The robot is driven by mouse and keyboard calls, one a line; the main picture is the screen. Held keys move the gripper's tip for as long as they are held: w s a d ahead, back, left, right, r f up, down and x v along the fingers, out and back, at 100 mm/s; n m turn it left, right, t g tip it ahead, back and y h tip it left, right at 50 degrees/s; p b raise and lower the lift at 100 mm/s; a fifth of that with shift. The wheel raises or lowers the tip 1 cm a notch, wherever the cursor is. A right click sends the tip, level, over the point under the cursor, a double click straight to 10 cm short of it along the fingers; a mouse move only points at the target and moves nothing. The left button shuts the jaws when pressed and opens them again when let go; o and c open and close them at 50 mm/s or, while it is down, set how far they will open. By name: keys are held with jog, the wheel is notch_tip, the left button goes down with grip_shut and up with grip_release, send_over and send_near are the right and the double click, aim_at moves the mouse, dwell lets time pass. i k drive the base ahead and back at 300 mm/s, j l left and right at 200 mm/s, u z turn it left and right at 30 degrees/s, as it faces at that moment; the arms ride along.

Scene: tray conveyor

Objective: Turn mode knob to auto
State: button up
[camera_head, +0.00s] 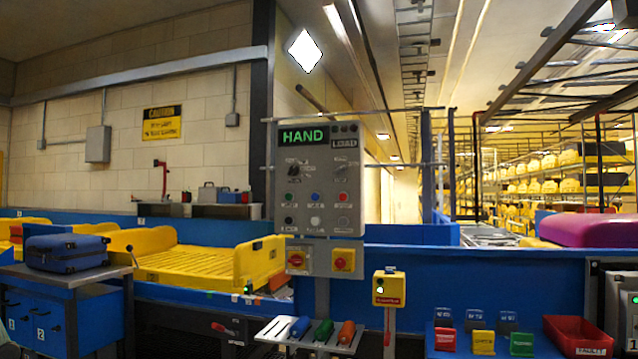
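A grey control panel (317,213) stands upright on a post near the middle of the view. Its lit display (303,136) reads "HAND" in green. Below the display is a black rotary knob (294,170) at the upper left of the panel. My gripper is not in view.
A yellow button box (388,288) stands to the right. A yellow tray (193,262) and a blue suitcase (66,252) are at left. Nothing covers the panel front.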

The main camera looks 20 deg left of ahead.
aim_at(340, 169)
jog(key=i+j, duration=0.55)
jog(key=j, duration=0.25)
jog(key=i+j, duration=0.3)
jog(key=j, duration=0.15)
jog(key=i+j, duration=0.25)
jog(key=j, duration=0.15)
